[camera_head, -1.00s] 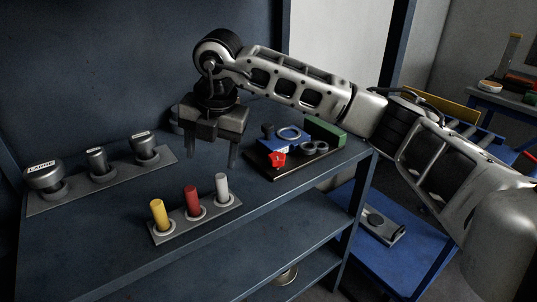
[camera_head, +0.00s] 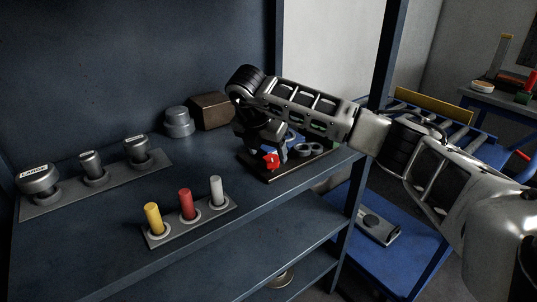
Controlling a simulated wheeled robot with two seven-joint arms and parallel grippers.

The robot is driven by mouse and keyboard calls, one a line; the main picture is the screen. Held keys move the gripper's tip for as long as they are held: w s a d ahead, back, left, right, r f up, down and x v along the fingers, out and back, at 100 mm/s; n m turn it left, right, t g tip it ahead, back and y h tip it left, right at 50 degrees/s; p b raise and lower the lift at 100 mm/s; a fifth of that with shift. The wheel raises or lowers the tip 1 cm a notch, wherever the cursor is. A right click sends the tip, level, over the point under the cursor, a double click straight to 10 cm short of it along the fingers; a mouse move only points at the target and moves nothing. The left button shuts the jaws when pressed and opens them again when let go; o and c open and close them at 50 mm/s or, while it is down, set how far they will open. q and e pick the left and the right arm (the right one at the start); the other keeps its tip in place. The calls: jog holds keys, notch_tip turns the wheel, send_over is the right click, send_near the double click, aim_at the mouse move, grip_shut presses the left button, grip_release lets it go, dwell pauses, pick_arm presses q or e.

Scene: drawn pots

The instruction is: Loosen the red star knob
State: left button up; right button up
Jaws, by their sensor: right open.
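The red star knob (camera_head: 271,161) shows at the front of a small fixture on a dark board (camera_head: 257,172) at the right end of the shelf top. My right gripper (camera_head: 265,150) is over the fixture, pointing down, right by the knob. Its jaws are open. The gripper and wrist hide part of the fixture behind the knob, and I cannot tell whether a finger touches the knob. My left gripper is not in view.
A rack of yellow, red and white pegs (camera_head: 188,222) stands at the front. Grey labelled knobs (camera_head: 92,168) sit on a plate at left. A grey capped cylinder (camera_head: 179,122) and a brown block (camera_head: 210,112) stand behind. The shelf between is clear.

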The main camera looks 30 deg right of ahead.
aim_at(272, 162)
jog(key=shift+x, duration=1.4)
jog(key=c, duration=1)
